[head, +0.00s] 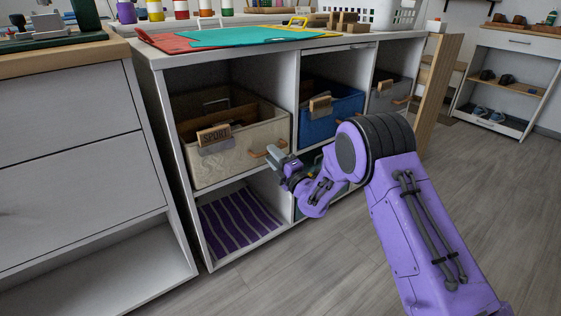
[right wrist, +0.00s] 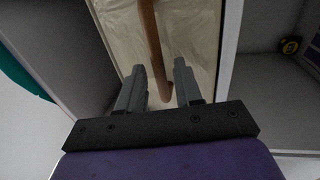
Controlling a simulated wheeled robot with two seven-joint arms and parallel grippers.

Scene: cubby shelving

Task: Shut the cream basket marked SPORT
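The cream basket (head: 238,158) with a wooden SPORT tag (head: 214,135) sits in the upper left cubby in the head view. Its open top shows, and its front face is close to the shelf's front edge; I cannot tell exactly how far out it stands. A wooden handle (head: 275,152) is on its front. My right gripper (head: 276,157) is at this handle. In the right wrist view, the gripper's two fingers (right wrist: 159,82) are apart, with the handle (right wrist: 150,40) between them and gaps beside it. My left gripper is not in view.
A blue basket (head: 331,122) and a grey basket (head: 390,96) sit in cubbies to the right. A purple striped mat (head: 240,220) lies in the cubby below. A white drawer cabinet (head: 75,150) stands at left. Grey floor (head: 490,200) is clear at right.

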